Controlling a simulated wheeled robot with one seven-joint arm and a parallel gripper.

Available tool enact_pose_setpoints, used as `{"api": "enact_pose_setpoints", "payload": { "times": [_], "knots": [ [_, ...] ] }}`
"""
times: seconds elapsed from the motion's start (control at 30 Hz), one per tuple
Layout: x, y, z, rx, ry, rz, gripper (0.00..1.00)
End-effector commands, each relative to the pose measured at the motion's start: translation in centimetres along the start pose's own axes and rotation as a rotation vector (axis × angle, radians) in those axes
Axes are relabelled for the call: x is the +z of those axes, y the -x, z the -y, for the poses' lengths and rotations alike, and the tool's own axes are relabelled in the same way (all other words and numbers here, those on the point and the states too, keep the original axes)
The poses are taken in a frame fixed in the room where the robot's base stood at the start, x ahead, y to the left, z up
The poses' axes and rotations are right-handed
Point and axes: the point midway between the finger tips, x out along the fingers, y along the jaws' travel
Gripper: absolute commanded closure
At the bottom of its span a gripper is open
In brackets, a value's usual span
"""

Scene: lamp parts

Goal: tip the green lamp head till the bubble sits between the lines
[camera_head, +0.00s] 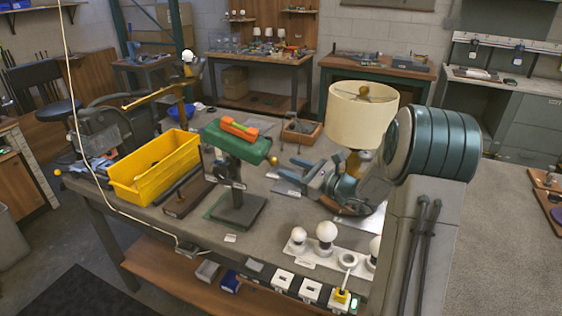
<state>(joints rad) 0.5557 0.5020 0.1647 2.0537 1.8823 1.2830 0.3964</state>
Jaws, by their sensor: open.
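The green lamp head (236,143) sits on a dark upright stand (238,207) on the workbench. It looks tilted, with its right end lower in the picture. An orange level (239,130) with a small green part lies on top of the head. The bubble and its lines are too small to make out. My gripper (289,174) is open and empty. It is to the right of the lamp head and lower in the picture, with its fingers pointing left, apart from the head.
A yellow bin (155,168) stands left of the lamp. A cream-shaded lamp (361,115) stands behind my gripper, close to my arm. White bulbs on a strip (326,234) line the front right. A wooden tray (301,132) lies behind. Some bare bench shows right of the stand.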

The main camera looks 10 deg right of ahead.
Motion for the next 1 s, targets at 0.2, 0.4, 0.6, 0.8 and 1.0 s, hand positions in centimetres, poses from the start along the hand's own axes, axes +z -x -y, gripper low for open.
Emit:
{"api": "enact_pose_setpoints", "payload": {
  "times": [0.2,0.4,0.6,0.8,1.0],
  "knots": [
    [0.1,-3.2,0.0,0.002,-0.001,0.001,0.54],
    [0.0,-4.2,-0.1,0.001,0.000,-0.001,0.54],
    [0.0,-4.3,0.0,0.001,0.000,-0.001,0.54],
    [0.0,-4.3,-0.1,0.001,0.000,0.000,0.98],
    [0.4,-4.0,0.3,-0.003,0.004,-0.012,1.00]
  ]
}}
